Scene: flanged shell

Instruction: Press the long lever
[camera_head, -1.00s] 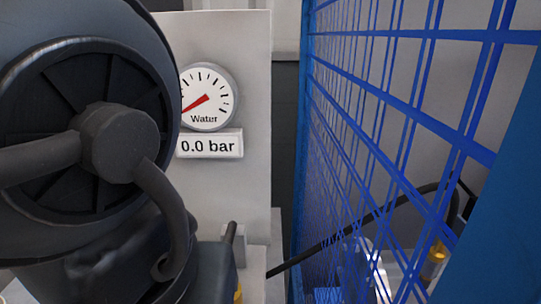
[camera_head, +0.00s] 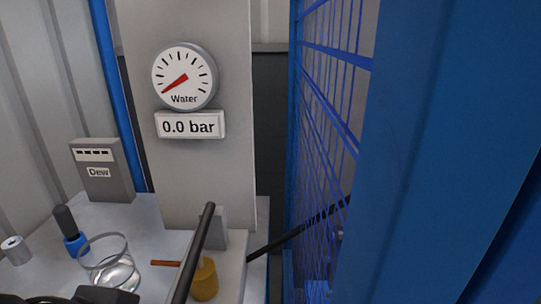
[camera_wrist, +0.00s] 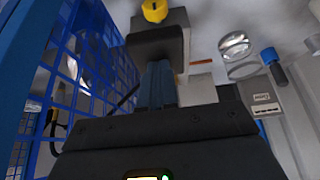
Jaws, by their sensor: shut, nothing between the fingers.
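A long dark lever (camera_head: 199,245) slants up from the bottom edge in the head view, in front of the panel's foot. Its lower end is out of frame. A yellow knob (camera_head: 204,279) is just right of it, and a yellow knob also shows at the top of the wrist view (camera_wrist: 154,10). In the wrist view my gripper (camera_wrist: 158,72) has its fingers together, with nothing between them. It points at a dark block (camera_wrist: 160,45) below the knob. I cannot tell whether the fingertips touch it.
A water gauge (camera_head: 185,76) over a plate (camera_head: 190,126) reading 0.0 bar is on the panel. A glass vessel (camera_head: 108,265), a blue-and-black bottle (camera_head: 70,232) and a "Dew" box (camera_head: 101,170) stand left. A blue mesh fence (camera_head: 325,130) is close on the right.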

